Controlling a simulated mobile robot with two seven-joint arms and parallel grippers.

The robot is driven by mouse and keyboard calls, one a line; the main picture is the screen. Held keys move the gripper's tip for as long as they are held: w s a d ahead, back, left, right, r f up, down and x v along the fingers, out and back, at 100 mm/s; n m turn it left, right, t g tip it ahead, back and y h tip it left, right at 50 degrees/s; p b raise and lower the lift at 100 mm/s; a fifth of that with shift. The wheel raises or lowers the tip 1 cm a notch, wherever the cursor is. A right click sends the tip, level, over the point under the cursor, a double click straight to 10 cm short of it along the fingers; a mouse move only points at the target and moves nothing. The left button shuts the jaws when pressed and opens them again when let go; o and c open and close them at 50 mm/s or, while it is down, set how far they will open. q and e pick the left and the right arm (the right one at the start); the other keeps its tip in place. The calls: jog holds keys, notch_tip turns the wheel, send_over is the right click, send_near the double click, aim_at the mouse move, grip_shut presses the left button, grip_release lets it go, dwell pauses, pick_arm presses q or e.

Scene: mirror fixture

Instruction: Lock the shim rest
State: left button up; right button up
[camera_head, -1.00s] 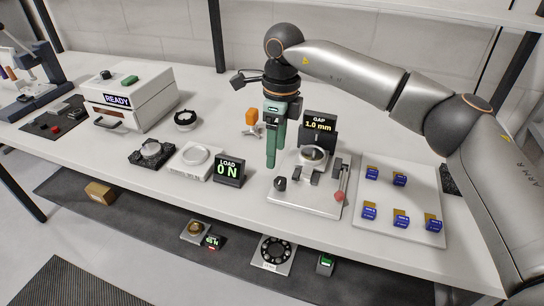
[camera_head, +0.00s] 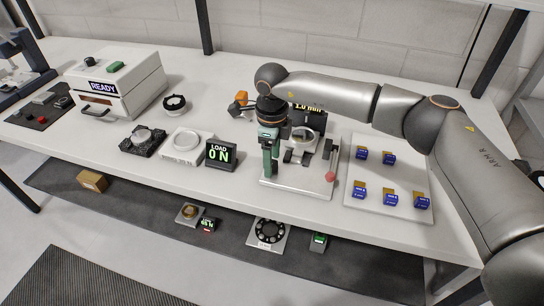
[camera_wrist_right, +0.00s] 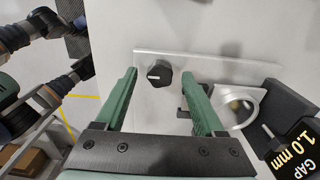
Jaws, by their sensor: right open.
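The fixture plate (camera_head: 300,185) carries a ring-shaped mirror holder, small dark blocks and a red-tipped lever (camera_head: 331,176). In the right wrist view the black knob (camera_wrist_right: 158,76), with a white mark, appears between the two green fingertips (camera_wrist_right: 160,80). The fingers are open and apart from it; how far above it they are, I cannot tell. The ring (camera_wrist_right: 238,106) also shows there.
A gap display (camera_head: 308,112) reading 1.0 mm stands behind the fixture. A load display (camera_head: 220,154) reading 0 N stands to its left. A tray (camera_head: 375,178) with several blue-and-yellow shims lies to its right. The bench front is clear.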

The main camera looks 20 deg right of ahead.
jog(key=shift+f, duration=0.2)
grip_shut()
dwell(0.5)
